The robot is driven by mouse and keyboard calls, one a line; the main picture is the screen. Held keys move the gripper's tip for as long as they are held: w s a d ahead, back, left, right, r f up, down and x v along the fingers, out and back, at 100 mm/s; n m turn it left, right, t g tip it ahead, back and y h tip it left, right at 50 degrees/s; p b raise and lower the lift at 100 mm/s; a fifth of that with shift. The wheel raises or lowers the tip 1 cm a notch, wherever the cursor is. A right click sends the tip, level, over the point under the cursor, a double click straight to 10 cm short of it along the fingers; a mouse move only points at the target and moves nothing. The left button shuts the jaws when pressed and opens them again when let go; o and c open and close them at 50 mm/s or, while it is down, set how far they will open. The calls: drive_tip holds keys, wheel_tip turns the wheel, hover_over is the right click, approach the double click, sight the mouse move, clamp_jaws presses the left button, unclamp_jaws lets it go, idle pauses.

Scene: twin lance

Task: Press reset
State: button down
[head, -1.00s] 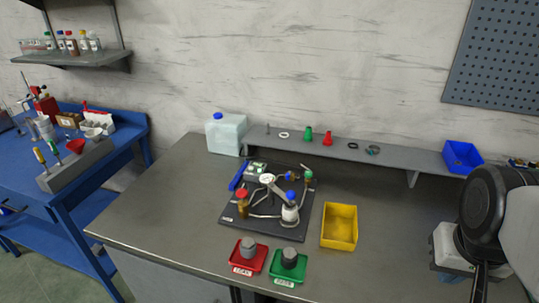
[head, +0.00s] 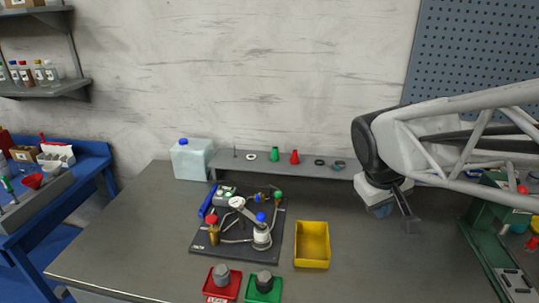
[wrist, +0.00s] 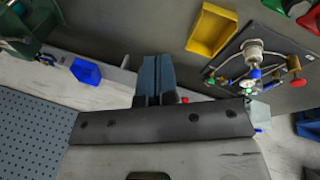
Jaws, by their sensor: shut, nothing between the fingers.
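A dark rig plate (head: 205,246) on the bench carries pipes, a round gauge (head: 237,203), a red knob (head: 212,220), a blue knob (head: 261,217) and a green knob (head: 278,194). A small box with a green face (head: 226,192) sits at its back left, beside a blue lever (head: 208,201). No reset label is readable. My gripper (head: 411,224) is over the bench to the right, apart from the rig. In the wrist view my gripper (wrist: 155,75) shows its fingers together and empty, with the rig plate (wrist: 285,40) at upper right.
A yellow bin (head: 312,245) stands between the rig and my gripper. Red (head: 222,288) and green (head: 263,292) trays are in front. A grey shelf (head: 320,169) with small parts runs behind, with a white jug (head: 192,158) at its left. Green equipment (head: 484,235) stands at far right.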

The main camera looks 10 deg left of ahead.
drive_tip(key=w+a+n+h, duration=0.1)
drive_tip(key=w+a+n, duration=0.3)
drive_tip(key=w+a, duration=0.5)
drive_tip(key=n+t, duration=0.6)
drive_tip(key=n, duration=0.7)
hover_over(221, 193)
wheel_tip(221, 193, down, 13)
drive_tip(key=shift+a+r+h, duration=0.15)
drive_tip(key=shift+h, duration=0.25)
drive_tip(key=shift+f, duration=4.4)
